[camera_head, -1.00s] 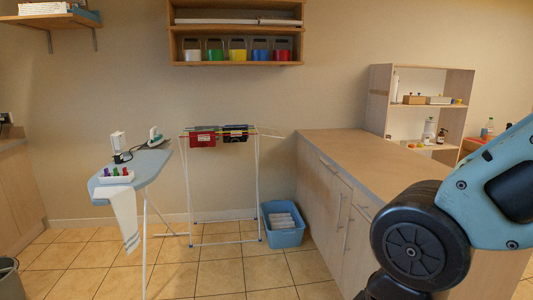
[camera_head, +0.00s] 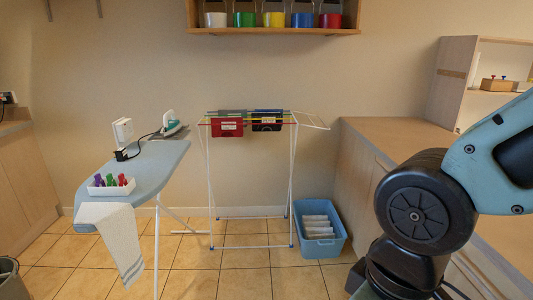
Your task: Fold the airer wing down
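The clothes airer (camera_head: 292,180) stands upright against the back wall in the head view, on thin white legs. Its wing (camera_head: 312,120) is a white frame that sticks out to the right from the top and looks roughly level, over the blue tub. A red cloth (camera_head: 228,128) and a dark cloth (camera_head: 267,122) hang from the top rails. My arm shows at the right edge, but my gripper is out of view.
An ironing board (camera_head: 150,170) with an iron (camera_head: 172,126), a white tray (camera_head: 111,187) and a hanging towel (camera_head: 112,235) stands left of the airer. A blue tub (camera_head: 320,247) sits on the floor beside the counter (camera_head: 408,140). Tiled floor before the airer is clear.

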